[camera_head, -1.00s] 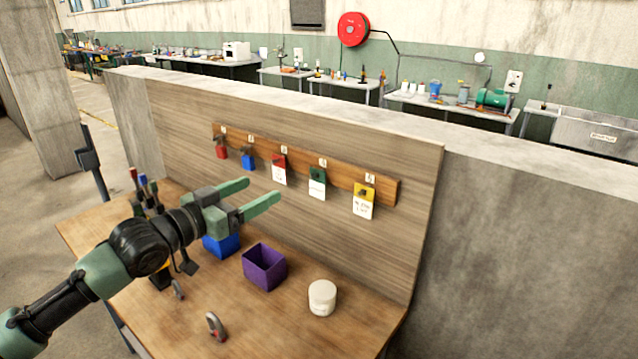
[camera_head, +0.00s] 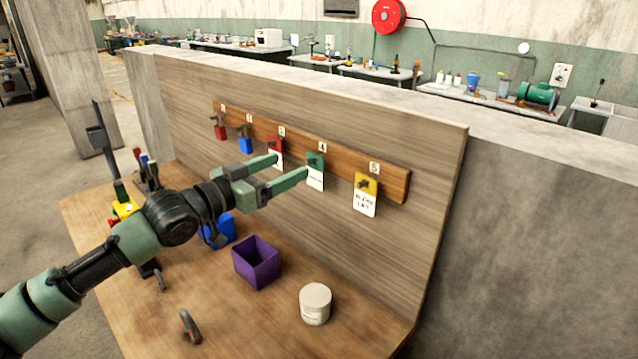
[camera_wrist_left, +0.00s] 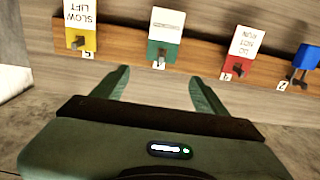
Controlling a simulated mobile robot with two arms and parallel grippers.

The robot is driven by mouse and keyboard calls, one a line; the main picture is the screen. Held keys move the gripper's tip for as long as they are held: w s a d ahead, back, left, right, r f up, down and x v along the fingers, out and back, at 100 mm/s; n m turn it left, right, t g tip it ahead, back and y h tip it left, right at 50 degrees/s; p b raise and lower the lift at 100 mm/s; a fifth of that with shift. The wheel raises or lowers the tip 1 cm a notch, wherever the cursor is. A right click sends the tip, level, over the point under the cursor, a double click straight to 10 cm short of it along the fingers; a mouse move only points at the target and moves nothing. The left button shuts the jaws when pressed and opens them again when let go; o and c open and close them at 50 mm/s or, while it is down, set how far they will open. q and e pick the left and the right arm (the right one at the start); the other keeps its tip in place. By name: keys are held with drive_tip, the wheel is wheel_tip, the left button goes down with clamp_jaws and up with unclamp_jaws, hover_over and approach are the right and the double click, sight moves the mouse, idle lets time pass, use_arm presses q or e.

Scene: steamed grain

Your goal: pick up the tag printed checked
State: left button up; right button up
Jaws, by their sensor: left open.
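A tag with a green top and white lower part (camera_head: 315,174) hangs on the wooden rail under label 4. It also shows upside down in the left wrist view (camera_wrist_left: 165,32), with a line of print too small to read surely. My left gripper (camera_head: 291,165) is open and empty in front of the rail. In the left wrist view the green tag lies beyond and between its fingertips (camera_wrist_left: 160,76), apart from them. A red-topped tag (camera_wrist_left: 243,52) reads "DO NOT RUN" and a yellow-topped tag (camera_wrist_left: 80,24) reads "SLOW LIFT". My right gripper is not in view.
The wooden rail (camera_head: 340,171) is on an upright board, with a red padlock (camera_head: 221,132) and a blue padlock (camera_head: 245,146) at left. A purple box (camera_head: 256,263), a blue box (camera_head: 221,232), a white jar (camera_head: 315,304) and a loose shackle-like item (camera_head: 191,327) stand below on the bench.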

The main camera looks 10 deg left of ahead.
sight(314, 168)
use_arm(q)
drive_tip(key=w+d+f, duration=0.1)
drive_tip(key=w, duration=0.1)
drive_tip(key=w+d+f+p, duration=0.1)
drive_tip(key=w, duration=0.1)
drive_tip(key=w+d+f, duration=0.1)
drive_tip(key=w+d, duration=0.1)
drive_tip(key=shift+w+f, duration=0.1)
drive_tip(key=shift+f, duration=0.05)
drive_tip(key=shift+w+d+f, duration=0.15)
drive_tip(key=shift+w+d, duration=0.15)
drive_tip(key=shift+w, duration=0.05)
drive_tip(key=c, duration=1.4)
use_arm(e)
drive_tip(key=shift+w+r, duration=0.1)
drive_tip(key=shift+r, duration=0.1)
